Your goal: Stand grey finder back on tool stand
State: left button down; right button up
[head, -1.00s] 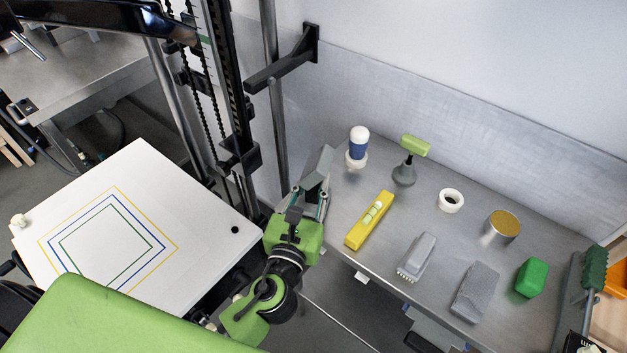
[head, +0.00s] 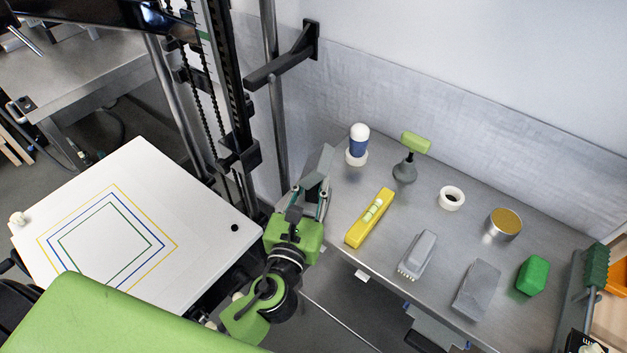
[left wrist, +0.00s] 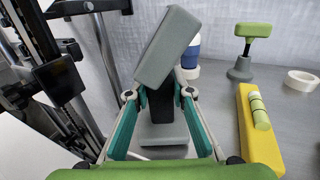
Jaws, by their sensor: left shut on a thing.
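The grey finder (head: 319,165) has a slanted grey head, a dark stem and a grey foot. My left gripper (head: 308,200) is shut on it. In the left wrist view the finder (left wrist: 168,48) stands roughly upright between the fingers of the gripper (left wrist: 162,98), which close on its dark stem; the foot shows below them. The finder is at the left end of the grey metal tool stand (head: 395,210). I cannot tell whether its foot touches the top. My right gripper is not in view.
On the stand are a blue-and-white bottle (head: 357,146), a green-topped tool (head: 411,158), a yellow level (head: 370,218), a white ring (head: 452,198), a tin (head: 503,224), a brush (head: 418,254), a grey block (head: 477,289) and a green block (head: 532,275). The enlarger column (head: 235,110) is close left.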

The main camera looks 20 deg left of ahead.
pick_arm(q)
jog(key=shift+f, duration=0.25)
dwell(0.4)
jog(key=c, duration=1.7)
grip_release()
jog(key=shift+f, duration=0.25)
jog(key=shift+s+r, duration=0.1)
jog(key=shift+s, duration=0.1)
jog(key=s+b, duration=0.2)
jog(key=s, duration=0.5)
jog(key=shift+s+d, duration=0.2)
jog(key=shift+s, duration=0.15)
